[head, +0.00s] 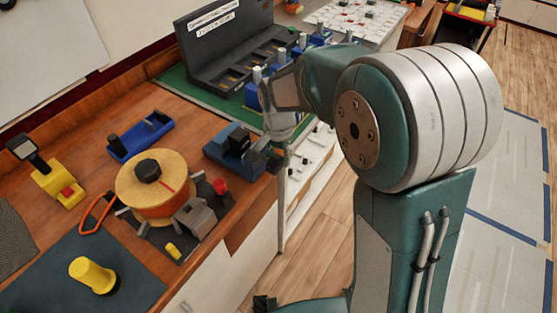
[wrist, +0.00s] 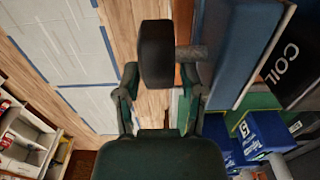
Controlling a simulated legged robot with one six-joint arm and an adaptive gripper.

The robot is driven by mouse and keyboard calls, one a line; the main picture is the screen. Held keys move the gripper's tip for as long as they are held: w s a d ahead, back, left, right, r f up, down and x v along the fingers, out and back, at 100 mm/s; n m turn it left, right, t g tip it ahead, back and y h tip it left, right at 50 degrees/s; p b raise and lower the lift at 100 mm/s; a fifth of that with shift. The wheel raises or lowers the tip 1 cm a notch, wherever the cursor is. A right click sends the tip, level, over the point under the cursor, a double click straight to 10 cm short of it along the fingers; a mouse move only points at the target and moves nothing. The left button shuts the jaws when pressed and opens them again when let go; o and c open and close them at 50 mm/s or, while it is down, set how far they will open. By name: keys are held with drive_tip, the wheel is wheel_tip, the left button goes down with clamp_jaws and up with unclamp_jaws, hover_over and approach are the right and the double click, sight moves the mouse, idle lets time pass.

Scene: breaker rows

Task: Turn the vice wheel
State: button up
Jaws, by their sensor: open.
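The blue vice (head: 232,150) stands at the right edge of the wooden bench in the head view. In the wrist view its blue body (wrist: 235,50) fills the upper right, with a short grey shaft (wrist: 190,53) running left to the dark vice wheel (wrist: 157,50), seen edge-on. My gripper (wrist: 160,80) is open, one finger on each side of the wheel's lower part. Gaps show between wheel and fingers. In the head view my gripper (head: 272,158) is beside the vice's right end, and the wheel cannot be made out clearly there.
A wooden spool (head: 150,190) and a grey clamp-like block (head: 194,218) stand left of the vice. A dark grey rack (head: 225,60) marked with lettering stands behind on a green mat.

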drive_tip(key=shift+f, duration=1)
clamp_jaws()
drive_tip(key=shift+r+t, duration=0.15)
drive_tip(key=shift+t, duration=0.15)
drive_tip(key=t+h, duration=0.2)
drive_tip(key=t, duration=0.1)
drive_tip(key=shift+r+h, duration=0.25)
drive_tip(key=shift+h, duration=0.15)
drive_tip(key=shift+r+t+h, duration=0.2)
drive_tip(key=shift+t+h, duration=0.7)
drive_tip(key=shift+t, duration=0.3)
